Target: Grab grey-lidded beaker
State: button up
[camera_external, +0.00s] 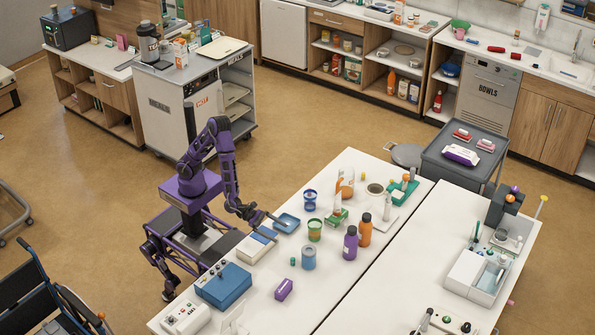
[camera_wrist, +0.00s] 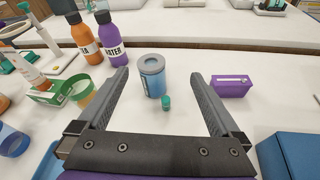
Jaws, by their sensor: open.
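The grey-lidded beaker (camera_external: 308,259) is a blue cylinder standing upright on the white table. In the wrist view the beaker (camera_wrist: 154,80) stands ahead, between the lines of my two fingers and nearer the left one. My gripper (camera_external: 270,218) is open and empty. It is above the near-left part of the table, to the upper left of the beaker in the external view. In the wrist view, its fingers spread wide on both sides.
A purple box (camera_wrist: 231,87) lies right of the beaker. A purple bottle (camera_external: 350,244) and an orange bottle (camera_external: 365,231) stand behind it. A green cup (camera_external: 315,230) stands close by. A blue tray (camera_external: 287,223) and a blue box (camera_external: 223,285) are near my arm.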

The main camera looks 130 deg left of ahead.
notch_tip(320, 180, down, 4)
jog(key=s+n+g+y, duration=0.1)
jog(key=n, duration=0.2)
jog(key=p, duration=0.1)
send_near(309, 254)
jog(key=shift+g, duration=0.3)
jog(key=a+f, duration=0.1)
jog(key=w+f, duration=0.1)
jog(key=f, duration=0.1)
jog(key=a+f, duration=0.1)
jog(key=shift+w+a+f, duration=0.15)
jog(key=shift+w+a, duration=0.15)
jog(key=shift+a, duration=0.1)
jog(key=shift+r+p+x, duration=0.2)
jog(key=shift+p+x, duration=0.05)
jog(key=shift+x, duration=1.35)
jog(key=shift+r+p+x, duration=0.2)
jog(key=shift+p+x, duration=0.05)
jog(key=shift+x, duration=1.35)
jog(key=shift+w+a, duration=0.1)
jog(key=shift+a, duration=0.05)
jog(key=shift+c, duration=0.3)
jog(key=c, duration=1.4)
jog(key=shift+c, duration=0.5)
